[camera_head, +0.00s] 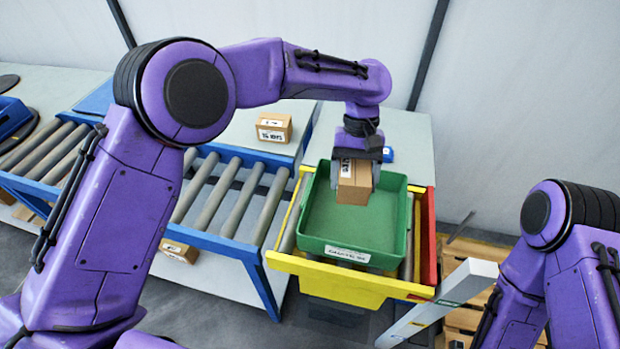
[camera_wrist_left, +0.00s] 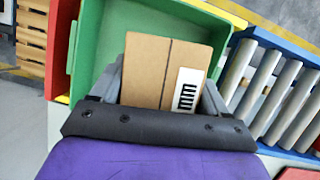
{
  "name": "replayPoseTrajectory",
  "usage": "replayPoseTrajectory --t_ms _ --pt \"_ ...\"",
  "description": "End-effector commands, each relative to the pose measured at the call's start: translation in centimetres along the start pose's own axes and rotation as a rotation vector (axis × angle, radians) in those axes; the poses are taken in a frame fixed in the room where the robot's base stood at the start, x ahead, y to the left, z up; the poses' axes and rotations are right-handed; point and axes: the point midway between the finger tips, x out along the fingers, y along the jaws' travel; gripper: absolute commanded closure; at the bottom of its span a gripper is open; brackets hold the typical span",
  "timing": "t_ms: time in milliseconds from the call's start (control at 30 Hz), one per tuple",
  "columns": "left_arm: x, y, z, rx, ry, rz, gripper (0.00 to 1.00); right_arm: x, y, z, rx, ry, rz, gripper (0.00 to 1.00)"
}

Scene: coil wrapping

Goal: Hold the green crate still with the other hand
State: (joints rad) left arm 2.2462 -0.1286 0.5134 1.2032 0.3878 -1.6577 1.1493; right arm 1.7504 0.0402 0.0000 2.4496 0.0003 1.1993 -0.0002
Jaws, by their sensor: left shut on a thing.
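The green crate (camera_head: 352,222) sits on the yellow-framed end of the roller line, upright, with a white label on its front wall. It also shows in the left wrist view (camera_wrist_left: 95,40). My left gripper (camera_head: 355,182) is shut on a small brown cardboard box (camera_head: 354,190) and holds it over the crate's back part. In the left wrist view the box (camera_wrist_left: 148,70), with a white label, lies between the two fingers. Whether the box touches the crate floor is not clear. My right arm is at the right edge, and its gripper is out of view.
Another cardboard box (camera_head: 273,127) stands on the grey table behind the rollers (camera_head: 232,195). A further box (camera_head: 180,251) is below the rollers' blue frame. A red panel (camera_head: 429,238) borders the crate's right side. A white angled beam (camera_head: 440,300) stands between the crate and my right arm.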

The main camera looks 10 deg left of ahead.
Motion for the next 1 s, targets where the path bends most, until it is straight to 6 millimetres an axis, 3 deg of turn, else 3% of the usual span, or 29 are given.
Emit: replayPoseTrajectory --t_ms 100,267,733,1000 --pt "-1.5 2.0 0.4 -0.093 0.008 0.038 0.84 0.0 0.0 0.0 0.0 0.0 0.0 0.57" --pt "-2.2 2.2 0.5 -0.216 0.013 0.083 0.84 0.0 0.0 0.0 0.0 0.0 0.0 0.57" --pt "1.3 2.2 -0.8 -0.243 0.017 0.092 0.84 0.0 0.0 0.0 0.0 0.0 0.0 0.57" --pt "1.6 2.2 -0.9 -0.242 0.018 0.092 0.84 0.0 0.0 0.0 0.0 0.0 0.0 0.54"
